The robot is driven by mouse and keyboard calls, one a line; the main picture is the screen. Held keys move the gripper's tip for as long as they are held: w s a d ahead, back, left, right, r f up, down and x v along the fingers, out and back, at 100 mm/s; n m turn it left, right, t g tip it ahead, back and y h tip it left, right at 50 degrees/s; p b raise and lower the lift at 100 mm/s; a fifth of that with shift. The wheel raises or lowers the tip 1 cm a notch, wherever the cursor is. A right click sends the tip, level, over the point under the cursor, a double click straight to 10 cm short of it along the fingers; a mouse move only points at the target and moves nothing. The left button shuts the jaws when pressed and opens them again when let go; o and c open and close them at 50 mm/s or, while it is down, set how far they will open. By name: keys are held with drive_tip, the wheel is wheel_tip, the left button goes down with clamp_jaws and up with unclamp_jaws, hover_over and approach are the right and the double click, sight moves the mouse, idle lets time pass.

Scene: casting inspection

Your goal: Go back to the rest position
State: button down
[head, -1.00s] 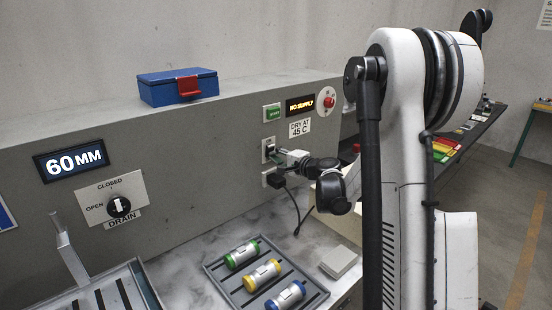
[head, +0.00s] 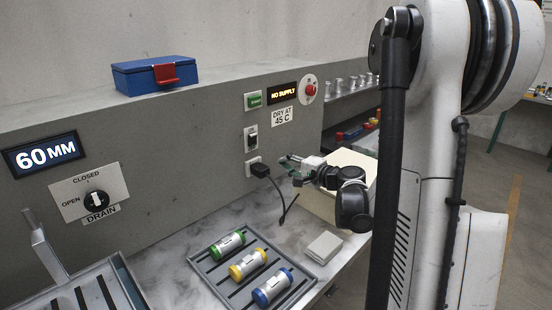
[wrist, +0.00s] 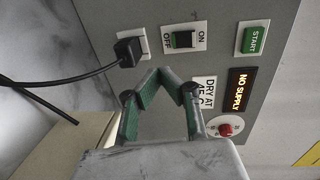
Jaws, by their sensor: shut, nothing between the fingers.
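My gripper (head: 288,162) is in front of the grey panel, near the black plug (head: 260,170), with nothing in its jaws. In the wrist view its two green-padded fingers (wrist: 162,72) meet at the tips. They stand apart from the panel, below the OFF/ON switch (wrist: 184,38) in that picture. The switch also shows on the panel in the head view (head: 250,139). My arm stands on the right side of the head view.
The green START button (head: 254,100), NO SUPPLY display (head: 284,93) and red knob (head: 310,90) are on the panel. A rack (head: 212,273) holds green, yellow and blue-ended cylinders. A black cable (head: 283,205) hangs from the plug.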

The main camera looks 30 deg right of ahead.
drive_tip(key=shift+s+d, duration=0.1)
drive_tip(key=shift+s, duration=0.35)
idle(0.3)
drive_tip(key=s+a+r+n+g, duration=0.1)
drive_tip(key=s+a+n+g, duration=0.25)
drive_tip(key=a, duration=0.55)
drive_tip(key=s+a+r+n+g, duration=0.2)
drive_tip(key=s+a+n, duration=0.25)
drive_tip(key=a, duration=0.55)
drive_tip(key=s+a+n+g+h, duration=0.1)
drive_tip(key=s+a+n, duration=0.2)
drive_tip(key=s, duration=0.7)
drive_tip(key=s+a+f+n+g+h, duration=0.1)
drive_tip(key=s+a+n+g+h, duration=0.1)
drive_tip(key=s, duration=0.7)
drive_tip(key=shift+s+a+f+n+h, duration=0.2)
drive_tip(key=shift+s+a+n+h, duration=0.2)
drive_tip(key=shift+n, duration=0.8)
